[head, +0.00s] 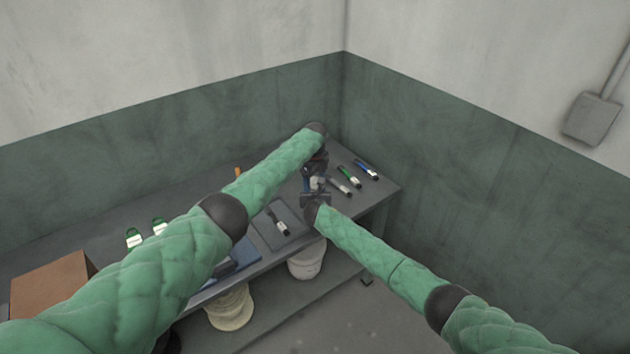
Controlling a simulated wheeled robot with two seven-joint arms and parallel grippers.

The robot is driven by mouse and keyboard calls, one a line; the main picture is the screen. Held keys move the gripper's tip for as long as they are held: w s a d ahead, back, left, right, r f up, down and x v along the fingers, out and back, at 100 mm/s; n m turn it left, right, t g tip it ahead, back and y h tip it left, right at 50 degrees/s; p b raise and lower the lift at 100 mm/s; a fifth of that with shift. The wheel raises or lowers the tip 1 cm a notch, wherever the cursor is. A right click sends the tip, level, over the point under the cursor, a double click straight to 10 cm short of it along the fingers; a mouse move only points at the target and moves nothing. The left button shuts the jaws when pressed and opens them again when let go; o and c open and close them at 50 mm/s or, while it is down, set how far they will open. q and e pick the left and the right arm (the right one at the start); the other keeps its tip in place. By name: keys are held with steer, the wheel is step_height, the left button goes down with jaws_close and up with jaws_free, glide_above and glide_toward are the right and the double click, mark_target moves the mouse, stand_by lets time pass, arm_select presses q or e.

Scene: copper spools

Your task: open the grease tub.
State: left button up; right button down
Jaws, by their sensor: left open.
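My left gripper (314,182) points down over the bench near the back corner, below the dark wrist of my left arm. It is open. My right gripper (316,195) meets it from the front, very close or touching; whether it is open or shut is not clear. A small pale shape (317,183) shows between the two grippers; it may be the grease tub, but it is too small and covered to tell. I cannot make out a lid or whether anything is held.
A brown box (50,284) stands at left. A white bucket (307,261) and a cream spool (230,308) sit below.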

arm_select(q)
steer(key=shift+d+r, duration=0.15)
steer(key=shift+r, duration=2.2)
steer(key=shift+c, duration=0.5)
step_height(320, 180, up, 2)
steer(key=shift+r+m, duration=0.2)
steer(key=shift+m, duration=0.9)
steer(key=shift+r+m, duration=0.3)
steer(key=shift+m, duration=0.1)
steer(key=shift+f, duration=3.9)
steer(key=c, duration=1)
steer(key=shift+d+n, duration=0.1)
steer(key=shift+n, duration=1.4)
